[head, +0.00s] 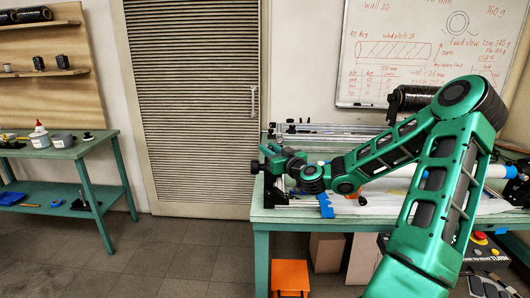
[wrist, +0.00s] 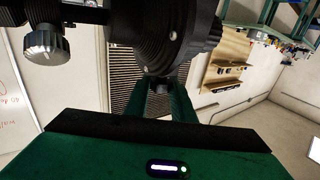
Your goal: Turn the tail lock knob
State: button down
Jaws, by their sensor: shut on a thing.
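My gripper (head: 272,156) is at the left end of the bench-top winding machine in the head view, at its dark end block (head: 274,190). In the wrist view its two green fingers (wrist: 160,88) point away from me and are shut on a small dark, round piece, which appears to be the tail lock knob (wrist: 160,82). The fingers hide most of it, so its angle cannot be told. It sits just below a large black ribbed round part (wrist: 165,30). A separate silver ribbed knob (wrist: 45,45) shows at the left, apart from the fingers.
The machine stands on a green bench (head: 310,226), with an orange stool (head: 290,277) below. A black knob (head: 255,167) sticks out at the machine's left end. A slatted door (head: 195,100) is behind. Another green bench (head: 70,150) stands at the left, with free floor between.

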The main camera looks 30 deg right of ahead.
jog(key=shift+d+n+g+y, duration=0.1)
jog(key=shift+n+g+y, duration=0.45)
jog(key=shift+n+y, duration=1.45)
jog(key=shift+n+g+y, duration=0.55)
jog(key=shift+n+y, duration=0.65)
jog(key=shift+y, duration=1.5)
jog(key=c, duration=1.5)
grip_release()
jog(key=v, duration=1)
jog(key=shift+s+d, duration=0.2)
jog(key=shift+d, duration=0.15)
